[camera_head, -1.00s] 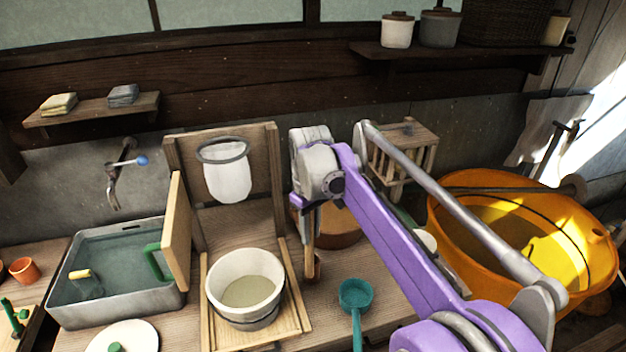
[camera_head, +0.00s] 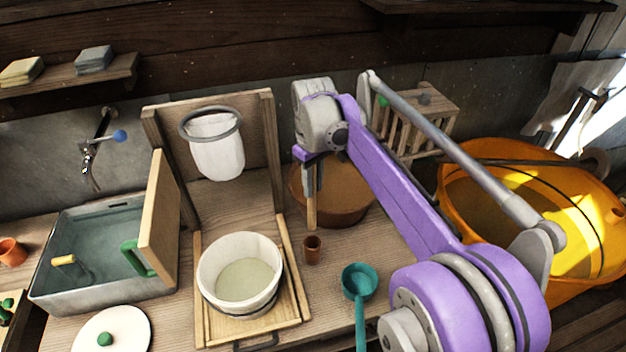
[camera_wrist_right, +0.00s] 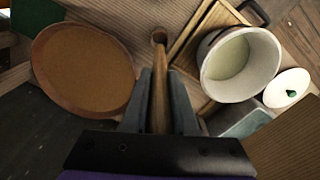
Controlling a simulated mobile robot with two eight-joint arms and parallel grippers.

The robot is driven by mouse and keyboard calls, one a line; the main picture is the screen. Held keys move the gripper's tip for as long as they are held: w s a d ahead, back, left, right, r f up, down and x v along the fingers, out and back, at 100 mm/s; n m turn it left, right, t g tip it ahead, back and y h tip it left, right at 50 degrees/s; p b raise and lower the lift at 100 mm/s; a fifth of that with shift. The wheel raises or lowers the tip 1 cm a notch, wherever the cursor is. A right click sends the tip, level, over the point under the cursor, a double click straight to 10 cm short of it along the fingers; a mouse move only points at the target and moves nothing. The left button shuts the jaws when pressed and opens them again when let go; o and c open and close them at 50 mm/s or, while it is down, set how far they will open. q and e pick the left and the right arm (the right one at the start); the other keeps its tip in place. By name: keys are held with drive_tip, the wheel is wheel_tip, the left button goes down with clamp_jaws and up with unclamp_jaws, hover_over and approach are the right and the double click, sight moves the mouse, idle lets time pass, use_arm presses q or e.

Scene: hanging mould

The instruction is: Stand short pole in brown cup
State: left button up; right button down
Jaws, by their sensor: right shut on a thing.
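The short pole (camera_head: 311,210) is a thin light-wood stick, held roughly upright by my right gripper (camera_head: 312,184). That gripper is shut on the pole's upper part. The brown cup (camera_head: 312,250) is small and stands on the wooden bench, just below the pole's lower end. In the head view a small gap shows between the pole's end and the cup's rim. In the right wrist view the pole (camera_wrist_right: 160,100) points at the cup (camera_wrist_right: 159,36), and its tip lines up with the cup's mouth. My left gripper is not in view.
A white bucket (camera_head: 217,265) on a wooden frame stands left of the cup. A teal ladle (camera_head: 359,281) lies to its right. A wide brown tub (camera_head: 350,205) sits behind, close to the pole. A large orange basin (camera_head: 470,260) stands at the right.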

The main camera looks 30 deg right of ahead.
drive_tip(key=b, duration=0.2)
hover_over(313, 215)
drive_tip(key=shift+w+d+f, duration=0.15)
drive_tip(key=shift+w+f, duration=0.05)
drive_tip(key=shift+f, duration=1.1)
drive_tip(key=shift+w+d+f, duration=0.1)
drive_tip(key=shift+w+f, duration=0.05)
drive_tip(key=shift+f, duration=1.1)
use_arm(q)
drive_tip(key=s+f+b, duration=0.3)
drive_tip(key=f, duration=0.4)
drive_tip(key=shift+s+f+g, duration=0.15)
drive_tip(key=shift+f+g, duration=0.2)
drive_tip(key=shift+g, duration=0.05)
use_arm(e)
drive_tip(key=shift+f, duration=3.15)
drive_tip(key=c, duration=0.6)
unclamp_jaws()
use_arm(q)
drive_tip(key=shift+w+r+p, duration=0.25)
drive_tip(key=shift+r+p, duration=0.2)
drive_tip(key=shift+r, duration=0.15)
use_arm(e)
wheel_tip(313, 215, up, 11)
drive_tip(key=shift+f, duration=0.1)
